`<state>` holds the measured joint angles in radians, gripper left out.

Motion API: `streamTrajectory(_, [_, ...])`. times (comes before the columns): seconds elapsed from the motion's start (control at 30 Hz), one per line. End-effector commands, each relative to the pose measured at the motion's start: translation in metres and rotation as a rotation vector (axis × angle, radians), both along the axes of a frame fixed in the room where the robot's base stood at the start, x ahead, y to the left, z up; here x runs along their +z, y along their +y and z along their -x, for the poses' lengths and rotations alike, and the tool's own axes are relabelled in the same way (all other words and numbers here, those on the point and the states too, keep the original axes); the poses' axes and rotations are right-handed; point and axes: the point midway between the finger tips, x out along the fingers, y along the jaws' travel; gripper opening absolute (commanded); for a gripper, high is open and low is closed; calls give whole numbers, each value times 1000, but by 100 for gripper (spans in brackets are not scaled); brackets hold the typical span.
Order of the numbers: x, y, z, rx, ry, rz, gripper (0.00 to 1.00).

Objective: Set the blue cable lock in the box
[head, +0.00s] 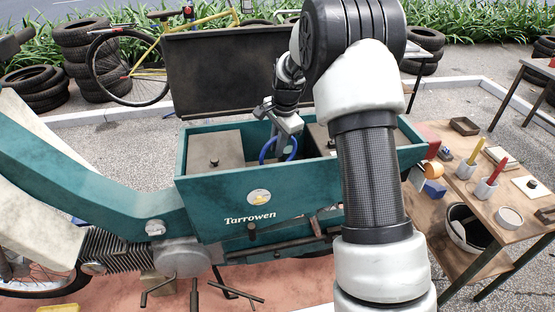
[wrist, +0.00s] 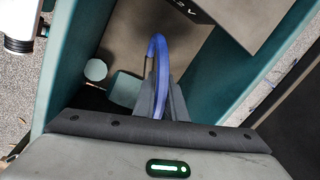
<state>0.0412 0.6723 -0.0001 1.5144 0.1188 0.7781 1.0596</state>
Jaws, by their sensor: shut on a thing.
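The blue cable lock (head: 265,150) is a blue loop held at the teal box's opening; in the wrist view its blue cable (wrist: 162,68) stands between the fingers. My gripper (head: 281,143) is shut on it, pointing down into the gap between two grey panels. The teal box (head: 300,192) is marked "Tarrowen" and stands open, its dark lid (head: 230,75) raised behind. The lower part of the loop is at or below the front rim in the head view. I cannot tell whether it touches the box floor.
A grey panel with a black knob (head: 214,162) covers the box's left part. A round grey piece (wrist: 96,70) and a grey-green block (wrist: 125,89) show inside the box. A wooden table (head: 460,185) with screwdrivers and small items stands right. Tyres and a yellow bicycle are behind.

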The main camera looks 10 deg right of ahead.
Motion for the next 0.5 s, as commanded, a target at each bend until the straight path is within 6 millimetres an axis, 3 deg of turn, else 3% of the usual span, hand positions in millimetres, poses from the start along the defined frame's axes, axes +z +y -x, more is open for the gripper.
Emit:
streamTrajectory(0.3, [-35,0,0,0,1,-1,0])
streamTrajectory(0.5, [-38,0,-1,0,-2,0,0])
